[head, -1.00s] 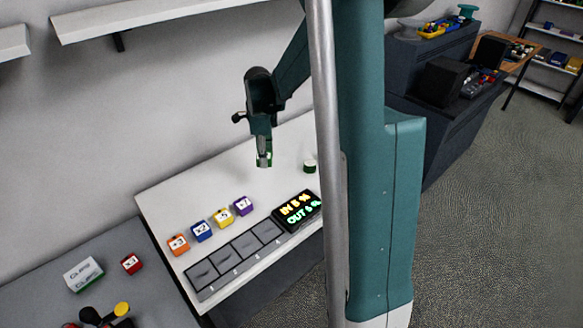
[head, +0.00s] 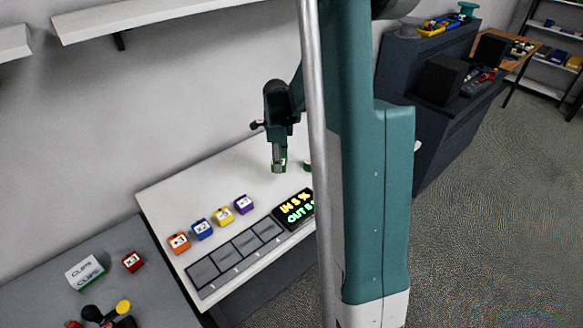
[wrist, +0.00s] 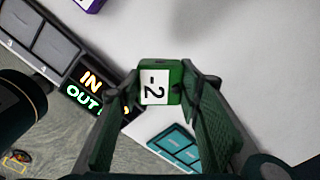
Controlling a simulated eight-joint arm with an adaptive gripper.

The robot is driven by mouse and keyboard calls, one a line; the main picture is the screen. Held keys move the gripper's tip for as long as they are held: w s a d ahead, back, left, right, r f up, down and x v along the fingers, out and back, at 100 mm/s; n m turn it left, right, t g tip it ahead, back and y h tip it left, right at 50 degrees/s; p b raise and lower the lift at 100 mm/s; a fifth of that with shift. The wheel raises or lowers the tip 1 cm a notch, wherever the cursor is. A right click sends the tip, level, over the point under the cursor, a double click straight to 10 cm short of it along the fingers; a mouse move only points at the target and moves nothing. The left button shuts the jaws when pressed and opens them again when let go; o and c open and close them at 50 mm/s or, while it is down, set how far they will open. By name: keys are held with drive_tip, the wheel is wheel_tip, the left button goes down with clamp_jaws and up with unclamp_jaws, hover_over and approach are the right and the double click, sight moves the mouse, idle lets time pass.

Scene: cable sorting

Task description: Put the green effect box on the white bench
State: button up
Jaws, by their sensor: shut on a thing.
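The green effect box (wrist: 160,84), marked "-2" on a white label, is held between the two fingertips of my gripper (wrist: 160,90) in the wrist view. In the head view my gripper (head: 279,166) points down over the back right part of the white bench (head: 215,178). The box shows there only as a small green patch at the fingertips. I cannot tell whether its underside touches the bench.
Orange (head: 179,243), blue (head: 201,229), yellow (head: 223,216) and purple (head: 243,204) boxes stand in a row behind grey slots (head: 225,257). A lit IN/OUT display (head: 295,208) is right of them. A red box (head: 132,261) lies on the grey table (head: 150,300). Another green item (head: 307,165) is partly hidden.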

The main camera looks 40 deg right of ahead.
drive_tip(key=shift+f, duration=0.1)
hover_over(280, 186)
drive_tip(key=shift+f, duration=3.05)
drive_tip(key=shift+f+b, duration=0.35)
drive_tip(key=shift+f, duration=1.5)
drive_tip(key=shift+f, duration=0.1)
drive_tip(key=o, duration=0.9)
drive_tip(key=shift+o, duration=0.3)
drive_tip(key=shift+r+p, duration=0.4)
drive_tip(key=shift+r, duration=5.7)
